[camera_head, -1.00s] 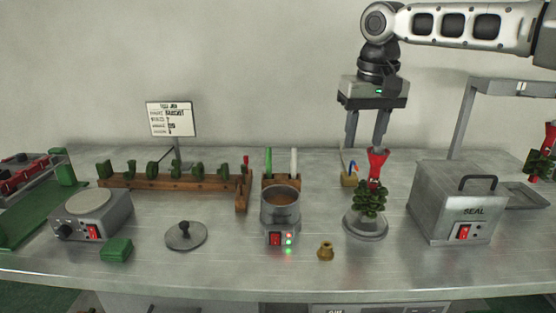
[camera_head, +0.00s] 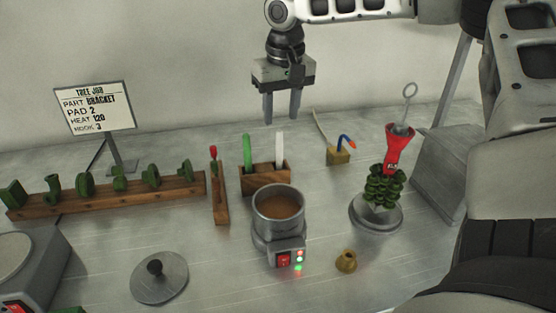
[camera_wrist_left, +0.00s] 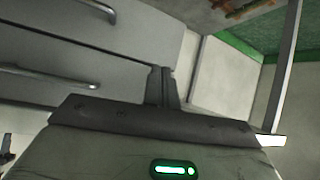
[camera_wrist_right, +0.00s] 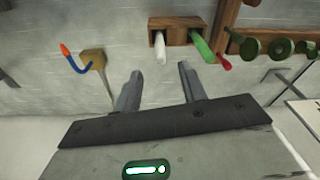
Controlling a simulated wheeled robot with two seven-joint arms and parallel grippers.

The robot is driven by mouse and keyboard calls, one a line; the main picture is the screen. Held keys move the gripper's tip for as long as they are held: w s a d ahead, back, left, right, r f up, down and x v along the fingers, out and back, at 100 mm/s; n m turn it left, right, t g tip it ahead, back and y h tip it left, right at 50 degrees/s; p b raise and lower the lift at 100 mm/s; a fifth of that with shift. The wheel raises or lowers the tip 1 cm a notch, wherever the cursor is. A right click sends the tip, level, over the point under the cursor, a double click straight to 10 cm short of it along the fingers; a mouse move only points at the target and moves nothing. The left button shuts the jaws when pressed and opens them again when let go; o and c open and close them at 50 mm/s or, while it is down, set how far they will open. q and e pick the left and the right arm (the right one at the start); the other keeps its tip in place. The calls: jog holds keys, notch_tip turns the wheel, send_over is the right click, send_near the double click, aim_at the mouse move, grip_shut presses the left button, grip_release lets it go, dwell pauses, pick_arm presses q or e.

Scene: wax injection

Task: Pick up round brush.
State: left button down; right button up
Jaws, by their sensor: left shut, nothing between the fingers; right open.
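A wooden holder (camera_head: 266,178) on the bench carries an upright green stick (camera_head: 247,150) and white stick (camera_head: 280,148). Their lower ends are hidden in it, and I cannot tell which, if either, is the round brush. The right wrist view shows the holder (camera_wrist_right: 176,24), green stick (camera_wrist_right: 202,46) and white stick (camera_wrist_right: 160,48). My right gripper (camera_head: 281,119) is open and empty, pointing down, above and behind the holder in the head view. In the right wrist view its fingers (camera_wrist_right: 160,72) frame no object. My left gripper (camera_wrist_left: 161,70) is shut and empty, away from the bench objects.
A pot of brown wax (camera_head: 278,207) stands before the holder. A brass block with a blue-orange hooked tool (camera_head: 339,156) is to the right. A rack of green parts (camera_head: 108,196) is left.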

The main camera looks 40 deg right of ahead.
send_over(279, 169)
jog(key=f, duration=0.7)
jog(key=shift+w+d+f, duration=0.35)
jog(key=shift+f, duration=0.05)
grip_shut()
